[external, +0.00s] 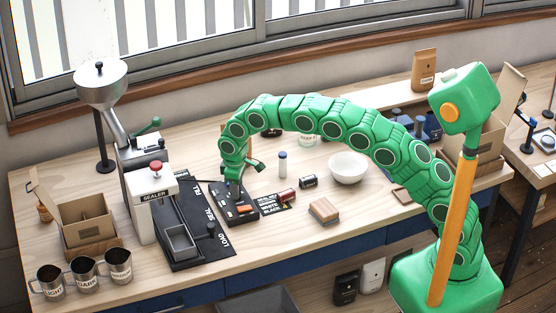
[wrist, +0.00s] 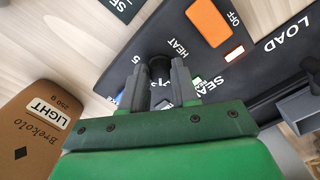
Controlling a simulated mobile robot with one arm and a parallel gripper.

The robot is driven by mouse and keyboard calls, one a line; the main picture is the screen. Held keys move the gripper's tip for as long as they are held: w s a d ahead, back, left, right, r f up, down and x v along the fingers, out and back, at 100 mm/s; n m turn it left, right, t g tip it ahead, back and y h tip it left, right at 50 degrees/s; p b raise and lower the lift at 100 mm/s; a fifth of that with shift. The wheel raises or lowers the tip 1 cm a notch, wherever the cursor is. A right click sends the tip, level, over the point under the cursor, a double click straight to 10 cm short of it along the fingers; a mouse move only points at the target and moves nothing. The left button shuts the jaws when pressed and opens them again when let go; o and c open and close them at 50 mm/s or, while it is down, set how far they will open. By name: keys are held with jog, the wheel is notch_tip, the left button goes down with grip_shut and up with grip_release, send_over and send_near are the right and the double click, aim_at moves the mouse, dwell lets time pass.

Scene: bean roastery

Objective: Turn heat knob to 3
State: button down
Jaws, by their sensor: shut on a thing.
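The black control box (external: 240,212) sits on the bench to the right of the sealer (external: 150,195). In the wrist view, the dark heat knob (wrist: 159,64) stands on its black panel beside the word HEAT. My gripper (external: 234,190) reaches down onto the box. In the wrist view, my gripper (wrist: 160,78) is shut on the knob, with one grey finger on each side. The fingers hide much of the dial; a 5 shows to the left. The knob's pointer and exact setting cannot be read.
An orange OFF switch (wrist: 208,22) and a small lit lamp (wrist: 234,53) are close by the knob. A brown bag marked LIGHT (wrist: 38,128) shows at lower left.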

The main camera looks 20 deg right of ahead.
jog(key=m, duration=0.4)
jog(key=shift+m, duration=2.6)
jog(key=c, duration=0.9)
grip_release()
jog(key=shift+o, duration=0.2)
notch_tip(320, 180, up, 7)
jog(key=shift+f, duration=0.1)
jog(key=shift+r, duration=0.5)
